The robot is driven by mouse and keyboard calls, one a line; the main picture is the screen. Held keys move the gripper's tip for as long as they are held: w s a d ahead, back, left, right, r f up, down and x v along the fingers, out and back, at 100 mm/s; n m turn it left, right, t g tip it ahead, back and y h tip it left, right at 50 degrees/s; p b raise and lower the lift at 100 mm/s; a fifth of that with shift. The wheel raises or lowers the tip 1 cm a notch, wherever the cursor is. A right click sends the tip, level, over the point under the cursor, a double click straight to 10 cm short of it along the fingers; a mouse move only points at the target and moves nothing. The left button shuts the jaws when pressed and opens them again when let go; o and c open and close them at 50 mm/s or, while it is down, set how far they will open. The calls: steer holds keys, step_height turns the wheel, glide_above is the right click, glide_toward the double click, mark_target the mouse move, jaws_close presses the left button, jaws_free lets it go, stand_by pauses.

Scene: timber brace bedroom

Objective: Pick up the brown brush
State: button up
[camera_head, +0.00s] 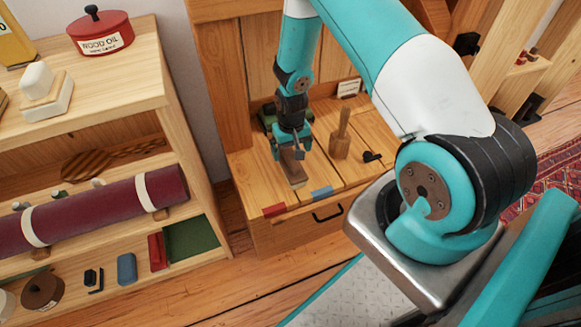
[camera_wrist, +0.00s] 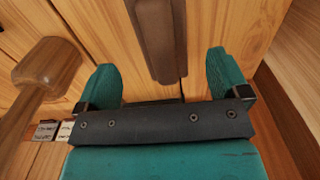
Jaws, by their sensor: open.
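A brown, elongated block, which appears to be the brown brush (camera_head: 294,172), lies on the wooden chest top under my gripper (camera_head: 288,150); no bristles show. In the wrist view the brush (camera_wrist: 156,38) lies between the two teal fingers of my gripper (camera_wrist: 160,75), with space on each side. The fingers are open and hold nothing. In the wrist view I cannot tell the height of the fingers above the wood.
A wooden mallet-like tool (camera_head: 341,136) stands right of the brush, and it also shows in the wrist view (camera_wrist: 48,62). A small black item (camera_head: 372,157) lies farther right. Red (camera_head: 274,211) and blue (camera_head: 322,193) pieces lie at the chest's front edge. A loaded shelf (camera_head: 177,92) stands left.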

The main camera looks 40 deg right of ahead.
mark_target(290, 156)
step_height(290, 156, down, 5)
steer(key=shift+a+f+b, duration=0.1)
steer(key=shift+a+b, duration=0.05)
steer(key=shift+b, duration=0.7)
steer(key=c, duration=1.1)
